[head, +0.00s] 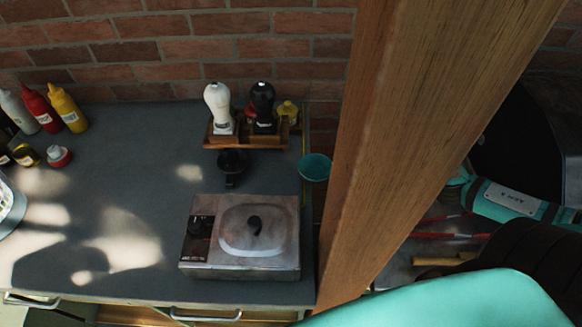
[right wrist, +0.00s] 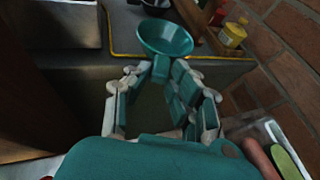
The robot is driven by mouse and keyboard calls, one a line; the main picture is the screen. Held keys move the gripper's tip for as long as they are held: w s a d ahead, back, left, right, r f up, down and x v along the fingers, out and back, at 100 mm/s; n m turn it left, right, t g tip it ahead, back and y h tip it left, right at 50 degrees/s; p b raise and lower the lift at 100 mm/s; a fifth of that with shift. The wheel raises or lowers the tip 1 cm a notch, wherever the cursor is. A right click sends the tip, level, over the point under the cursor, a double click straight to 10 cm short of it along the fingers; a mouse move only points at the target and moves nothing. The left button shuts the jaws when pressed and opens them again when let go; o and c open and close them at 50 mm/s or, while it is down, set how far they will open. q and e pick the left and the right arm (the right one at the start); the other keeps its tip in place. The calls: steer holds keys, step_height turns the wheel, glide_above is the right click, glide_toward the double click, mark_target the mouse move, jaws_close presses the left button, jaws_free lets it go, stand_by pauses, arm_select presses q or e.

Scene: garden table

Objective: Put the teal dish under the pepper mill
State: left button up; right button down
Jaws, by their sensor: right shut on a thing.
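The teal dish (head: 315,168) is at the right edge of the table in the head view, partly hidden by the wooden post. In the right wrist view, the dish (right wrist: 165,38) is tilted, its hollow facing the camera. My right gripper (right wrist: 161,70) is shut on the near rim of the dish; the post hides this gripper in the head view. A dark mill (head: 263,106), which looks like the pepper mill, stands in a wooden caddy (head: 246,142) at the back of the table. A white mill (head: 218,106) stands left of it. My left gripper is not in view.
A small black cup (head: 232,162) is in front of the caddy. A metal cooker with a lid (head: 246,238) fills the table's front right. Bottles (head: 66,110) stand at the back left. A wooden post (head: 430,110) rises right of the table. The table's middle (head: 140,190) is mostly clear.

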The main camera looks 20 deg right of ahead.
mark_target(301, 161)
steer(key=w+a, duration=0.3)
steer(key=w, duration=0.1)
steer(key=shift+w+a+r+p, duration=0.2)
steer(key=shift+w+a+p, duration=0.15)
steer(key=shift+a+p, duration=0.05)
steer(key=w+a+p, duration=0.4)
steer(key=w, duration=0.1)
steer(key=shift+a, duration=0.3)
steer(key=shift+w+a+f, duration=0.1)
steer(key=shift+f, duration=0.05)
step_height(301, 161, down, 4)
steer(key=shift+r, duration=0.15)
steer(key=shift+f, duration=0.2)
steer(key=c, duration=1.1)
jaws_free()
steer(key=shift+c, duration=0.2)
